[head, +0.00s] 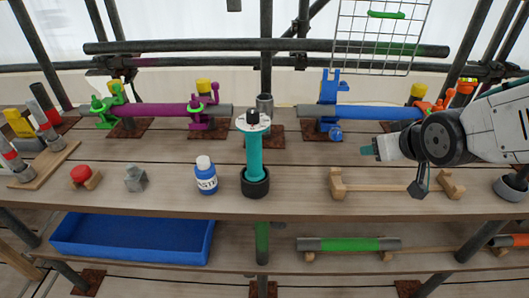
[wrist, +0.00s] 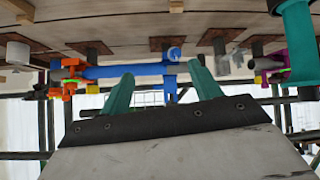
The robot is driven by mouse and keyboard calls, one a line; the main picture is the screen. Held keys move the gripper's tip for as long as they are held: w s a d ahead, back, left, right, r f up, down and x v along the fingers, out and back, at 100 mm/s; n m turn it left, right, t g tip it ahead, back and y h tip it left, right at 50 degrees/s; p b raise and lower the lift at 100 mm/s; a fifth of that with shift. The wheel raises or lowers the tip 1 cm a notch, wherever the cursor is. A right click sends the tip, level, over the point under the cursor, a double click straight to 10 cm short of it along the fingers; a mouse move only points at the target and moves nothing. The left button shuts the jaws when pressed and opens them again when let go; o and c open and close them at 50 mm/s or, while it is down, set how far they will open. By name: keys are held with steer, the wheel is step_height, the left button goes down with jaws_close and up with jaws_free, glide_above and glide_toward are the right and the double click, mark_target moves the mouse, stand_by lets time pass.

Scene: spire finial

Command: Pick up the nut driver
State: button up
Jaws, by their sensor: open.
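My gripper (head: 369,151) is at the right above the deck, its teal fingers pointing left in the head view. In the wrist view its two fingers (wrist: 163,68) stand apart with nothing held between them. I cannot tell for certain which thing is the nut driver. A teal upright post (head: 253,152) with a black round base and a white disc on top stands mid-deck, left of my gripper. Grey cylinders with red bands (head: 45,130) lean on a wooden board at the far left. A wooden cradle (head: 380,188) stands below my gripper, apparently empty.
A white-and-blue bottle (head: 206,178), a grey block (head: 135,180) and a red knob (head: 81,174) stand along the front. Behind are a purple bar (head: 155,110) and a blue bar (head: 365,113) with clamps. A blue tray (head: 130,240) and green bar (head: 350,244) are below.

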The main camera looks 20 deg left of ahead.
steer(key=w+a+f+n+t+y, duration=0.1)
steer(key=a+f+y, duration=0.1)
steer(key=a, duration=0.4)
steer(key=w+a+f+n+y, duration=0.1)
steer(key=w+a+n+y, duration=0.1)
steer(key=a, duration=0.3)
steer(key=n+y, duration=0.3)
steer(key=y, duration=0.5)
glide_toward(249, 142)
steer(key=shift+g, duration=0.3)
steer(key=w+a+f, duration=0.1)
steer(key=w, duration=0.1)
steer(key=w+a+f, duration=0.1)
steer(key=w+a, duration=0.1)
steer(key=shift+w+f, duration=0.1)
steer(key=shift+f, duration=0.15)
steer(key=x, duration=0.7)
steer(key=shift+w+a, duration=0.2)
steer(key=shift+w, duration=0.05)
steer(key=shift+r, duration=0.1)
jaws_close()
steer(key=shift+r, duration=0.1)
